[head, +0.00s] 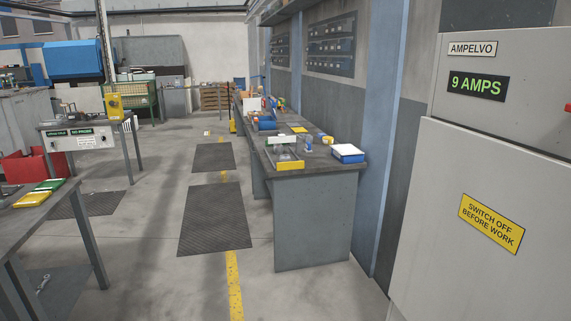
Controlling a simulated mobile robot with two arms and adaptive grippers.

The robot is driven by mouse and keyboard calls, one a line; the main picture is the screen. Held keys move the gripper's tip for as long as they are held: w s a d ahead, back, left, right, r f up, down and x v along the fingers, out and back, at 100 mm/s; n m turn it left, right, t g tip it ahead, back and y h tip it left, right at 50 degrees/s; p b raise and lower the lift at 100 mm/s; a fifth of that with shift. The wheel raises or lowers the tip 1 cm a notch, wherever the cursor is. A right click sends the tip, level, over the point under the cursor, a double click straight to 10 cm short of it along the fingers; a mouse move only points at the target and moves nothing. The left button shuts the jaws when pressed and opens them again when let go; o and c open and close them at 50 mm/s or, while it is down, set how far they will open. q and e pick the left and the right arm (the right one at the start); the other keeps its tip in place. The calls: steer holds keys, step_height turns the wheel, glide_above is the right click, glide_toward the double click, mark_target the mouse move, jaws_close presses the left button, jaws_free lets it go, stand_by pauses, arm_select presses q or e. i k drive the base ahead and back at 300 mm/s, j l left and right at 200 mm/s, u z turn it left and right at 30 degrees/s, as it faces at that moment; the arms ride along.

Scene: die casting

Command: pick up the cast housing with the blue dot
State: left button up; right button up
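I cannot make out a cast housing with a blue dot in the head view; the objects on the benches are small and far off. The dark-topped grey workbench (315,225) along the right wall carries several small items, too small to name surely. Neither of my grippers is in view.
A grey cabinet (490,160) stands close at right. A blue box with a white top (347,153) sits on the workbench's near end. A table with yellow and green items (35,195) is at left, near a red bin (28,165). Dark mats (215,220) lie on the open aisle floor.

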mark_target(284, 158)
steer(key=i+j+u, duration=0.1)
steer(key=u, duration=0.25)
steer(key=i+u, duration=0.2)
steer(key=u, duration=0.2)
steer(key=i, duration=5.55)
steer(key=i+z, duration=0.5)
steer(key=i+j+z, duration=0.35)
steer(key=i+z, duration=0.15)
steer(key=i, duration=0.1)
